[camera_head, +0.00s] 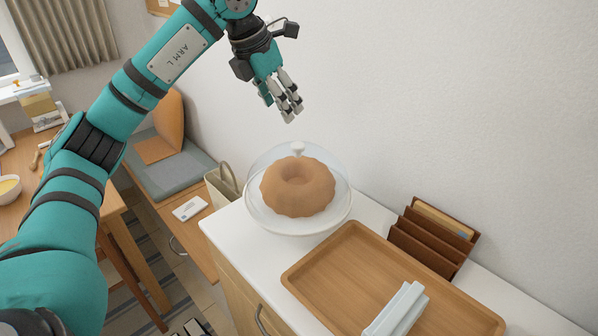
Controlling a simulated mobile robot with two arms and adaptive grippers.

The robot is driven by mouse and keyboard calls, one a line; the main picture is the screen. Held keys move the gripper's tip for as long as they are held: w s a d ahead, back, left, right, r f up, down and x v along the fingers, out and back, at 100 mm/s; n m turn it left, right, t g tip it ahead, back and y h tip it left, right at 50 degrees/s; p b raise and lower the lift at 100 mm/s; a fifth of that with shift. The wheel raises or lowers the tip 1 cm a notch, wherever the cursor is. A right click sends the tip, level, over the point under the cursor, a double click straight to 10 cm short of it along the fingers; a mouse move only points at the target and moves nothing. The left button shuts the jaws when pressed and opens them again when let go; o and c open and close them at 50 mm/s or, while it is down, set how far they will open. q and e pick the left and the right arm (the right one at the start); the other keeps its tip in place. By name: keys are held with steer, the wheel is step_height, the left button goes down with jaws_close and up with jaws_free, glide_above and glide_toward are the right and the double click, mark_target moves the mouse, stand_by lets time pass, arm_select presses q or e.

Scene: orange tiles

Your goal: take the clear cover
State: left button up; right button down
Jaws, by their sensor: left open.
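The clear cover (334,162) is a transparent dome with a pale knob (297,149) on top. It stands over a brown ring-shaped cake (297,188) on the white counter. My left gripper (286,109) is open and empty, above the dome and apart from it, with its fingers pointing down. The lower rim of the dome and the plate under the cake are hard to tell apart. My right gripper is not in view.
A wooden tray (345,262) with a folded pale blue cloth (397,310) lies on the counter in front of the dome. A brown slotted rack (425,245) stands at the wall. A bench (171,172) and a wooden table (22,170) are at the left.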

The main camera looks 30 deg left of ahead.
mark_target(297, 145)
arm_select(q)
steer(key=p+x, duration=0.1)
steer(key=x, duration=0.6)
steer(key=shift+w+f, duration=0.2)
steer(key=shift+w, duration=0.05)
steer(key=shift+d+f, duration=0.1)
steer(key=shift+f, duration=0.1)
steer(key=shift+w+f+p, duration=0.15)
steer(key=shift+f+p, duration=0.15)
steer(key=shift+p, duration=0.05)
steer(key=p+x, duration=0.1)
steer(key=x, duration=0.2)
steer(key=shift+f, duration=0.3)
steer(key=shift+w+d+f, duration=0.1)
steer(key=shift+w+f, duration=0.05)
steer(key=shift+f, duration=0.3)
jaws_close()
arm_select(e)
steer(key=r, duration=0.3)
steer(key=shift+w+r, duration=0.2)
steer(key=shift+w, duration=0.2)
arm_select(q)
steer(key=shift+r, duration=0.1)
